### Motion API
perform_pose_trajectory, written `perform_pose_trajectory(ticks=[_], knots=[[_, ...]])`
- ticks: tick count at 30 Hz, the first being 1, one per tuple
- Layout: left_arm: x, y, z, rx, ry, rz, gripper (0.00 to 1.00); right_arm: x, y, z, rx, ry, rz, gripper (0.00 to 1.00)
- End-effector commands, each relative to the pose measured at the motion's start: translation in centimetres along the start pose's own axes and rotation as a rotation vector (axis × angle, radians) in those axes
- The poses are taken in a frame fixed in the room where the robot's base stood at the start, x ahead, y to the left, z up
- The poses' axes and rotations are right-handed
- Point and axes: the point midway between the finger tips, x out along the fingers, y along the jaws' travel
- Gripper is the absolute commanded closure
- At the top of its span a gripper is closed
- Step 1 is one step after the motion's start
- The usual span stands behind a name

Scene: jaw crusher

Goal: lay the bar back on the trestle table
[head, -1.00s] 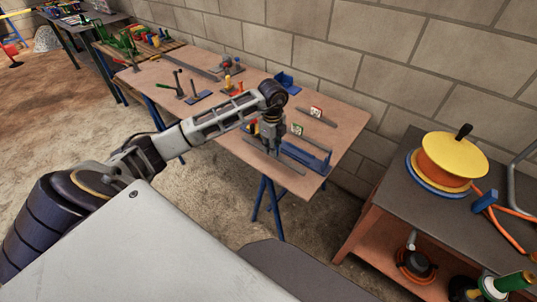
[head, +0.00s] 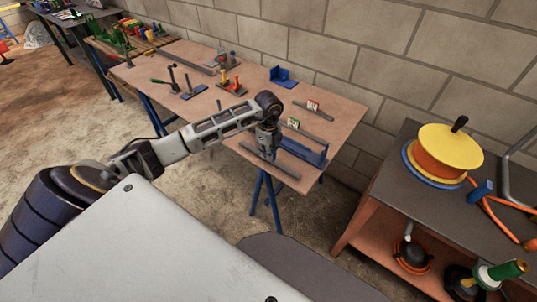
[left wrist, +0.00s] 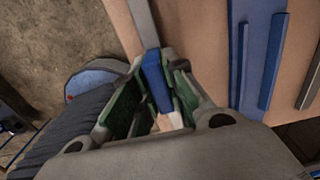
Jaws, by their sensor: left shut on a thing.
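My left gripper (head: 267,153) is over the near right part of the trestle table (head: 215,112). It is shut on a long dark grey bar (head: 285,171), which lies crosswise under the fingers near the front edge. I cannot tell from the head view whether the bar touches the tabletop. In the left wrist view the bar (left wrist: 143,22) runs from the top edge down to the fingers (left wrist: 160,95). A blue piece (left wrist: 156,82) shows between the fingers, in line with the bar; the fingers partly hide it. My right gripper is not in view.
A blue rail (head: 302,151) lies just behind the bar. Another grey bar (head: 314,110) and small cards are farther back. A blue bracket (head: 283,76) and several tools stand on the table. A cart (head: 400,170) with a yellow-orange reel (head: 448,150) stands at the right.

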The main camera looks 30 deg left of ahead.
Motion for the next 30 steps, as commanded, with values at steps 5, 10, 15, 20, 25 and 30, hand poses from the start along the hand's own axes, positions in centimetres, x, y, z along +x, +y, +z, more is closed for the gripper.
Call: perform_pose_trajectory(ticks=[5, 10, 15, 20, 25, 30], knots=[[0.9, -0.1, 0.1, -0.001, -0.001, -0.003, 1.0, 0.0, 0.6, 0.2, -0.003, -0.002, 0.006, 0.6], [0.9, -0.1, 0.1, 0.0, -0.001, -0.003, 1.0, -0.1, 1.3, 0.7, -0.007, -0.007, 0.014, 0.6], [1.0, -0.1, 0.1, 0.0, -0.001, -0.003, 1.0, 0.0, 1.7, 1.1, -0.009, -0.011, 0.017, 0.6], [1.2, 0.0, 0.0, 0.0, -0.001, -0.001, 0.77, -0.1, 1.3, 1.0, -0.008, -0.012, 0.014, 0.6], [1.2, 0.0, 0.0, 0.0, -0.001, -0.001, 0.64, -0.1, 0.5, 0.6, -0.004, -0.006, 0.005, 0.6], [1.2, 0.0, 0.0, 0.0, -0.001, -0.001, 0.64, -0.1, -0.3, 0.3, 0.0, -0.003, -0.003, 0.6]])
